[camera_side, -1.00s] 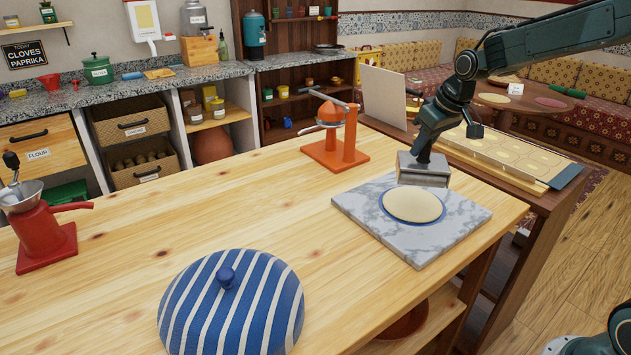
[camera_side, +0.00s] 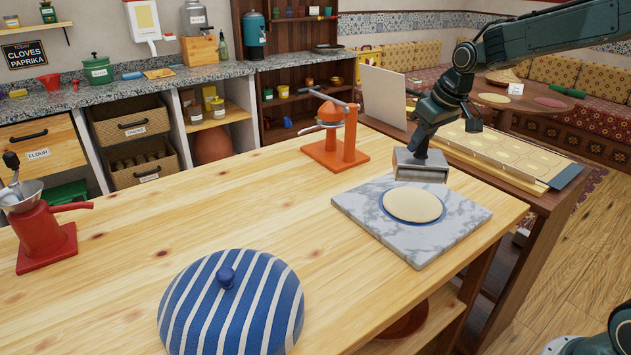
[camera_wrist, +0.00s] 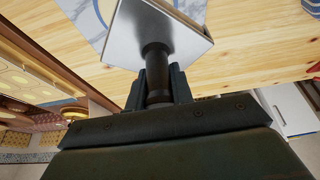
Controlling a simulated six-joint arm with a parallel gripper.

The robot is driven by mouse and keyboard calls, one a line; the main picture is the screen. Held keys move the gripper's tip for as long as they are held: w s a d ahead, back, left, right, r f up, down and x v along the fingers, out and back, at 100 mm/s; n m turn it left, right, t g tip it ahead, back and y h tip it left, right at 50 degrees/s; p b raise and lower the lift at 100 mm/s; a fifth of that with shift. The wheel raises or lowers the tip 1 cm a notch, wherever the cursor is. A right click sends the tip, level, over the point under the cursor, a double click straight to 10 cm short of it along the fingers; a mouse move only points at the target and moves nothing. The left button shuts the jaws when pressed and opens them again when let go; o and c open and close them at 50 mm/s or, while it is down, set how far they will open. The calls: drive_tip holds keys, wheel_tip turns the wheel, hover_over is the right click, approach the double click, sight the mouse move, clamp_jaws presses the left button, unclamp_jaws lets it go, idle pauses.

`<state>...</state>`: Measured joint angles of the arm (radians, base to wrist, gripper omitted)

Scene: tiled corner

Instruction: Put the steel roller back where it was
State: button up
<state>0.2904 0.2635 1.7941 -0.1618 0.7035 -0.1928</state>
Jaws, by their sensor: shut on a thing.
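My gripper (camera_side: 422,143) is shut on the dark handle of a steel tool (camera_side: 420,169). The tool has a square, flat metal head; it looks like a press block, not a round roller. It hangs head down and slightly tilted above the back part of a marble slab (camera_side: 365,207), behind a round flat dough (camera_side: 412,204) with a blue edge. I see no contact with the dough. In the wrist view the steel head (camera_wrist: 160,30) and the handle between my fingers (camera_wrist: 158,85) show; the head covers much of the slab.
An orange press (camera_side: 347,150) stands behind the slab and a striped blue dome lid (camera_side: 250,300) in front. A red grinder (camera_side: 42,235) is at far left. A tray of dough rounds (camera_side: 500,150) and an upright pale board (camera_side: 384,97) stand behind. The table's middle is clear.

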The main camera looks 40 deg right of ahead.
drive_tip(key=s+a+r+n+y, duration=0.1)
drive_tip(key=a+r+n, duration=0.2)
drive_tip(key=a, duration=0.5)
drive_tip(key=s+a+r+n+g+y, duration=0.1)
drive_tip(key=s+a+r+n, duration=0.15)
drive_tip(key=a, duration=0.65)
drive_tip(key=s+a+r+n+y, duration=0.1)
drive_tip(key=a+r+n, duration=0.15)
drive_tip(key=a, duration=0.55)
wheel_tip(320, 180, down, 16)
drive_tip(key=shift+w+f+n, duration=0.15)
drive_tip(key=shift+w+n, duration=0.15)
drive_tip(key=shift+f, duration=0.1)
drive_tip(key=shift+f, duration=2.05)
